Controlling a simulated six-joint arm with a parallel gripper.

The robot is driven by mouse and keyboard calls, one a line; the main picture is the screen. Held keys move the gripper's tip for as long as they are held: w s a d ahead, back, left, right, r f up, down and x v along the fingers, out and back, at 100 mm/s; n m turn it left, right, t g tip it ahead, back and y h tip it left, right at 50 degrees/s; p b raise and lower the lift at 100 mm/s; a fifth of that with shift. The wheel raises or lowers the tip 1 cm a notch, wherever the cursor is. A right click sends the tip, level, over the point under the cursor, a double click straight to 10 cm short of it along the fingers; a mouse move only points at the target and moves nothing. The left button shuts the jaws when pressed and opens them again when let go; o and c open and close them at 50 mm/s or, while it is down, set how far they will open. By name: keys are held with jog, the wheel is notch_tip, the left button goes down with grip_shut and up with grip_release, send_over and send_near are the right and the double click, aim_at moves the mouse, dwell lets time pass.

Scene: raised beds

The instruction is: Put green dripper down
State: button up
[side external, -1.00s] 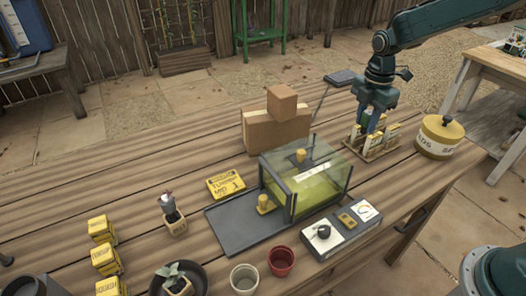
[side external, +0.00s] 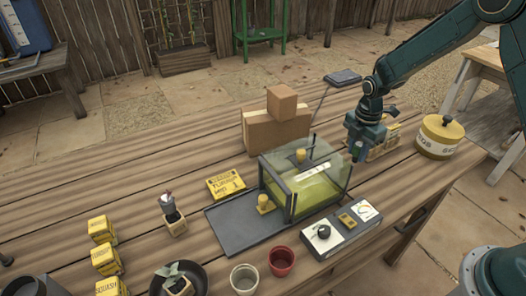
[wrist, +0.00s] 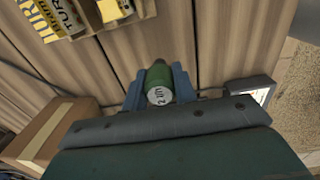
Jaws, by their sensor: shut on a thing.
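The green dripper (wrist: 157,76) is between the blue fingers of my gripper (wrist: 159,88) in the wrist view, its pale marked end facing the camera. In the side view, the green dripper (side external: 358,153) shows small and partly covered below my gripper (side external: 358,150). My gripper is shut on it, at the left front of the wooden rack (side external: 378,153). I cannot tell whether the dripper touches the table. The rack holds several yellow and white items and is partly hidden behind my gripper. The rack (wrist: 88,27) also shows at the top left of the wrist view.
A clear tank (side external: 322,185) with yellow-green contents stands left of my gripper. Cardboard boxes (side external: 270,133) stand behind it. A yellow lidded pot (side external: 440,137) is right of the rack. A control panel (side external: 342,227) lies in front. Bare table planks (side external: 395,185) show in front of the rack.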

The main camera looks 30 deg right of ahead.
aim_at(360, 145)
jog(key=shift+f, duration=1.3)
jog(key=shift+f, duration=0.15)
jog(key=o, duration=0.9)
jog(key=shift+o, duration=0.2)
notch_tip(360, 145, up, 14)
jog(key=shift+s+f, duration=0.1)
jog(key=shift+f, duration=0.1)
jog(key=shift+r, duration=0.1)
